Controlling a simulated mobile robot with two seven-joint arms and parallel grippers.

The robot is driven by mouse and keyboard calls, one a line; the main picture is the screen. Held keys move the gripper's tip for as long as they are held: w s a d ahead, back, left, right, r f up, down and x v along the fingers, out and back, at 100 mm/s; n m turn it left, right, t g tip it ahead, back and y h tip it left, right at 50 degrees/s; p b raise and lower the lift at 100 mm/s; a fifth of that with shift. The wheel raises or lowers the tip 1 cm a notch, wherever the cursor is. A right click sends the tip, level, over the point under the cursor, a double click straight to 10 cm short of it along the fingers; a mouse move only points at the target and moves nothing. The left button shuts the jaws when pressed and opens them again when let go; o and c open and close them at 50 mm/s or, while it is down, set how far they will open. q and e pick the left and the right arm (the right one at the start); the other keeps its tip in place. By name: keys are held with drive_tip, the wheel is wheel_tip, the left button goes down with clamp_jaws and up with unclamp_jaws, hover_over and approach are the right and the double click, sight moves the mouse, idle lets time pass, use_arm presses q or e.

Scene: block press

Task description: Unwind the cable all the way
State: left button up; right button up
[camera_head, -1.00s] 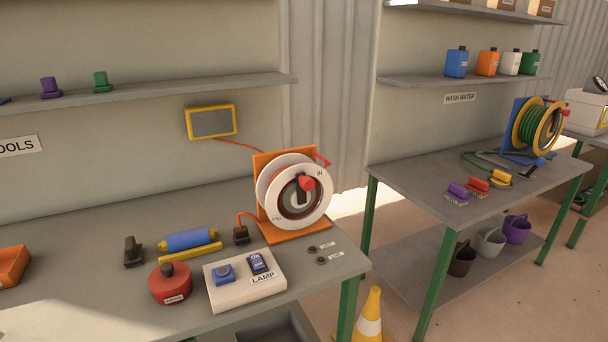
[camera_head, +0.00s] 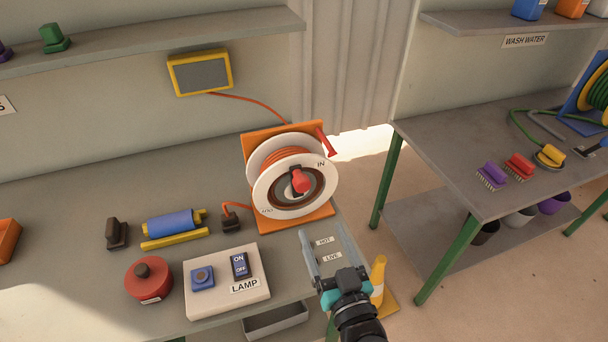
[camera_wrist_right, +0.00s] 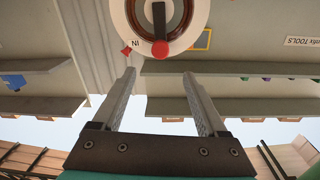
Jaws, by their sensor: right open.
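The cable reel (camera_head: 290,180) stands on an orange base at the right end of the near table. It has white side discs, orange cable wound inside and a red crank knob (camera_head: 300,182) on its front. An orange lead runs from it to a black plug (camera_head: 231,219), and another orange cable reaches the yellow-framed panel on the wall. My right gripper (camera_head: 322,240) is open and empty, in front of and below the reel, apart from it. In the right wrist view the red knob (camera_wrist_right: 160,48) shows beyond the open fingers (camera_wrist_right: 160,85). My left gripper is not in view.
A white LAMP switch box (camera_head: 228,282), a red round tin (camera_head: 149,279) and a blue roller (camera_head: 170,222) lie left of the reel. Small HOT and LIVE labels lie near my right gripper. A cone (camera_head: 379,280) stands beyond the table edge. A gap separates the second table (camera_head: 450,150).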

sight(304, 189)
drive_tip(key=x, duration=1.4)
drive_tip(key=shift+w+f, duration=0.15)
drive_tip(key=shift+w, duration=0.1)
clamp_jaws()
idle(1.0)
